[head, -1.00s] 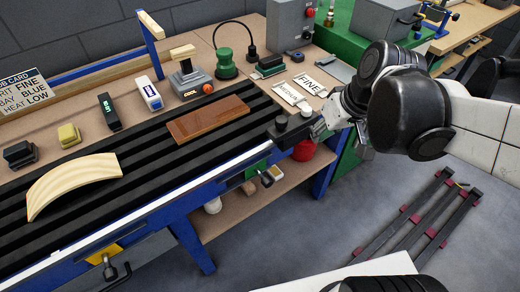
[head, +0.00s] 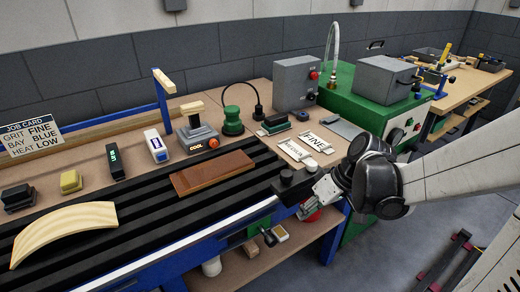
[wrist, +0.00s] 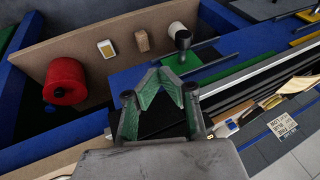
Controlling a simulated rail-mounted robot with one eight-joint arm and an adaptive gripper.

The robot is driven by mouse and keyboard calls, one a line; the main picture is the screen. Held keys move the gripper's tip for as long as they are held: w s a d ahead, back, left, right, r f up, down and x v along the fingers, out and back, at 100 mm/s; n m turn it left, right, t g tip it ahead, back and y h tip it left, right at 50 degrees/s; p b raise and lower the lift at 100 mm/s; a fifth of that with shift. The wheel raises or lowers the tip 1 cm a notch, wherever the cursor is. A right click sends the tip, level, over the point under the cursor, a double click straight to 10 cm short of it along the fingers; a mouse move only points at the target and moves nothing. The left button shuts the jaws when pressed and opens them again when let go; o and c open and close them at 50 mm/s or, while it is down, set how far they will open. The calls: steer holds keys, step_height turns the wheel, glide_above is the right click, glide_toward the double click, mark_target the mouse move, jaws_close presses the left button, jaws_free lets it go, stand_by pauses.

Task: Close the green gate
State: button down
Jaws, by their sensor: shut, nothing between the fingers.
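The green gate (head: 255,230) is a small green plate low on the front of the blue bench, with a black knob (head: 268,238) on it. In the wrist view the green gate (wrist: 205,62) lies beyond my fingertips, between two dark rails, with its black knob (wrist: 183,40) standing up. My gripper (wrist: 152,72) is shut and empty, its green-padded fingers meeting at the tips, apart from the knob. In the head view my gripper (head: 308,206) is at the right end of the bench, right of the gate. My fingers hide part of the bench front in the wrist view.
A yellow plate (wrist: 306,39) lies farther along the bench front. A brown board (head: 213,172) rests on the black bed.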

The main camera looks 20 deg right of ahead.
mark_target(266, 235)
steer(key=a+f+b, duration=0.2)
steer(key=a+f, duration=0.4)
steer(key=shift+w+f, duration=0.2)
steer(key=shift+f, duration=0.1)
